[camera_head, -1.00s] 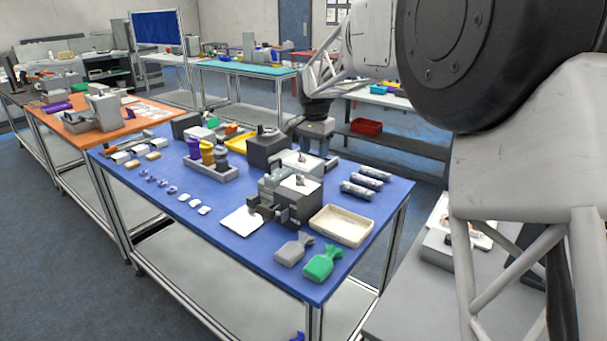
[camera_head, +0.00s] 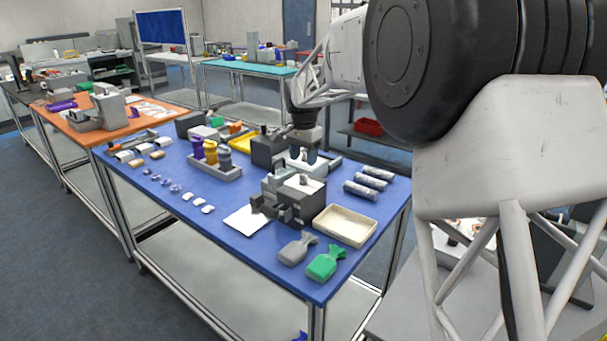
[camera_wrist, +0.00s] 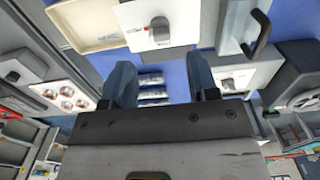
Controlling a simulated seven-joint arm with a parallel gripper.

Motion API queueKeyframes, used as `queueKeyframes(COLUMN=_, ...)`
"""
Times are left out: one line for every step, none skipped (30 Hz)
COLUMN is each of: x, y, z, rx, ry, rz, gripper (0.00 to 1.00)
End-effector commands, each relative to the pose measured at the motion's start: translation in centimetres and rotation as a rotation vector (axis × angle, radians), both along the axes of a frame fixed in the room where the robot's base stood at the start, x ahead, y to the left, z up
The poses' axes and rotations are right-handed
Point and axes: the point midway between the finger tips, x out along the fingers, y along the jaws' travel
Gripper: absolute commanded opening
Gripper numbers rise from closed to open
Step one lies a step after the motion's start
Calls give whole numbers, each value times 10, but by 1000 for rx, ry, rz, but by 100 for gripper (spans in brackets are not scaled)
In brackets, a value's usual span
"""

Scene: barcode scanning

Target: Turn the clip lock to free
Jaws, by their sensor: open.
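The clip lock is not clearly identifiable; the candidates are small grey knobs on white-topped devices. A grey device (camera_head: 283,207) with a white top stands near the table's front, and its grey knob (camera_head: 304,179) points up. In the wrist view a grey knob (camera_wrist: 158,30) on a white plate (camera_wrist: 185,14) lies just beyond my fingertips. Another small knob (camera_wrist: 228,86) shows beside the right finger. My gripper (camera_wrist: 158,63) is open and empty, its two blue-grey fingers apart.
A cream tray (camera_head: 345,225), green pouch (camera_head: 325,263) and grey pouch (camera_head: 297,250) lie at the front right of the blue table (camera_head: 185,225). Silver rolls (camera_head: 368,182) lie on the right. A dark box (camera_head: 266,150) and a bottle rack (camera_head: 215,172) stand left of my gripper.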

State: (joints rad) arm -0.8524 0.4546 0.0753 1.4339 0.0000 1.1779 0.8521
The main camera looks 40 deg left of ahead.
Motion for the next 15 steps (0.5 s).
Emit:
queueKeyframes(x=0, y=0, z=-6, rx=-2, ry=1, rz=0, gripper=54)
queueKeyframes(x=0, y=0, z=-9, rx=-1, ry=1, rz=0, gripper=54)
queueKeyframes(x=0, y=0, z=-14, rx=-1, ry=1, rz=0, gripper=54)
queueKeyframes(x=0, y=0, z=-18, rx=-1, ry=1, rz=0, gripper=54)
queueKeyframes(x=0, y=0, z=-22, rx=-1, ry=1, rz=0, gripper=54)
queueKeyframes(x=0, y=0, z=-27, rx=-2, ry=1, rz=0, gripper=54)
queueKeyframes(x=0, y=0, z=-31, rx=-2, ry=2, rz=0, gripper=54)
queueKeyframes(x=0, y=0, z=-34, rx=-2, ry=2, rz=0, gripper=54)
queueKeyframes(x=0, y=0, z=-39, rx=-1, ry=1, rz=0, gripper=54)
queueKeyframes(x=0, y=0, z=-42, rx=-1, ry=1, rz=0, gripper=54)
queueKeyframes(x=0, y=0, z=-45, rx=-1, ry=1, rz=0, gripper=54)
queueKeyframes(x=0, y=0, z=-48, rx=-1, ry=1, rz=0, gripper=54)
queueKeyframes(x=0, y=0, z=-51, rx=-1, ry=1, rz=0, gripper=54)
queueKeyframes(x=0, y=0, z=-53, rx=-1, ry=0, rz=0, gripper=54)
queueKeyframes(x=0, y=0, z=-55, rx=0, ry=0, rz=0, gripper=54)
